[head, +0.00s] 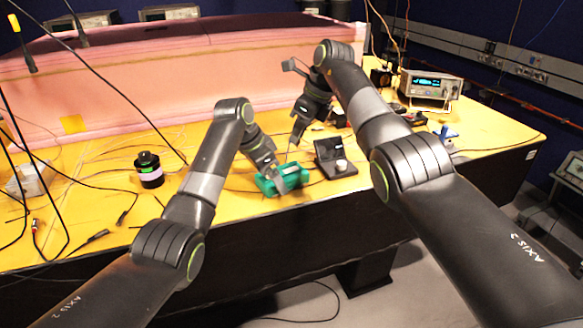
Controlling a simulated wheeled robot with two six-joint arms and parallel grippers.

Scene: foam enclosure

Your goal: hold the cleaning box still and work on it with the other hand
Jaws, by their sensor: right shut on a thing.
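My right gripper (295,138) is above and behind the box, pointing down. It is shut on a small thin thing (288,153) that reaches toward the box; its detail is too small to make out.
An open dark case (335,158) stands just right of the box. A dark round canister (149,169) stands at left. Loose cables cross the table's left side. An instrument (431,88) stands at the back right. A pink foam wall (110,90) closes the back.

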